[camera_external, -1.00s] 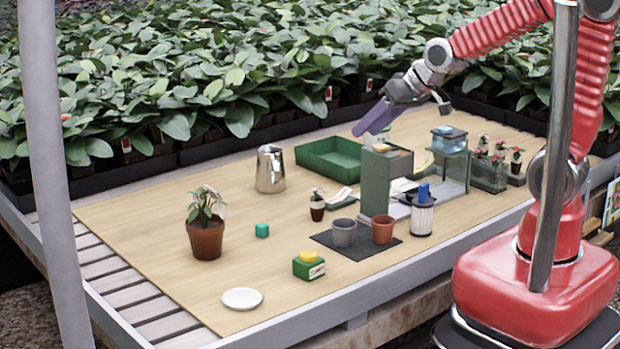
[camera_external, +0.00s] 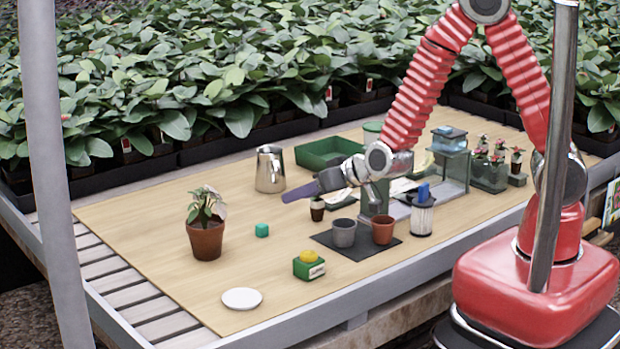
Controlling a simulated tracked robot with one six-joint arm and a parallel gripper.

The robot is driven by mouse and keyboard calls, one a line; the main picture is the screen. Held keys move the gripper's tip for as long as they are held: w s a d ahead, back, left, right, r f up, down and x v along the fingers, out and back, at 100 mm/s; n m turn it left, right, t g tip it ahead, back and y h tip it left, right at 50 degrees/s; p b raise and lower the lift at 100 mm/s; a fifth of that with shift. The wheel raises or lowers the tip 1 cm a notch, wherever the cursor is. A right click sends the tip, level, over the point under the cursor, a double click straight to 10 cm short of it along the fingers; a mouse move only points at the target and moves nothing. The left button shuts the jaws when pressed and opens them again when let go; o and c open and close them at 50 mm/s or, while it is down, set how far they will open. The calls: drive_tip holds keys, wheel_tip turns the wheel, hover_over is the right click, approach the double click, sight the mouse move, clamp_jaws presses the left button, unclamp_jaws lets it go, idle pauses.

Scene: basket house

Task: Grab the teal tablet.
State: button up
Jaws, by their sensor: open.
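A terracotta potted plant (camera_external: 205,238) stands left of the tablet. A metal pitcher (camera_external: 270,168) and green tray (camera_external: 322,152) stand behind. A green box with a yellow top (camera_external: 308,265), a white saucer (camera_external: 242,298) and small pots (camera_external: 344,232) are nearer the front. Bare wood surrounds the tablet.

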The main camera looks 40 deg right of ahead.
drive_tip(key=t, duration=0.2)
approach(265, 226)
drive_tip(key=shift+s+a+r+n+h, duration=0.2)
drive_tip(key=shift+s+r+n+h, duration=0.15)
drive_tip(key=shift+s+r, duration=0.75)
drive_tip(key=shift+s+f, duration=0.3)
drive_tip(key=shift+f, duration=0.2)
drive_tip(key=shift+x, duration=4.3)
drive_tip(key=shift+d+x, duration=0.1)
drive_tip(key=shift+x, duration=1.2)
drive_tip(key=shift+d+x, duration=0.15)
drive_tip(key=shift+x, duration=1.2)
drive_tip(key=shift+c, duration=0.2)
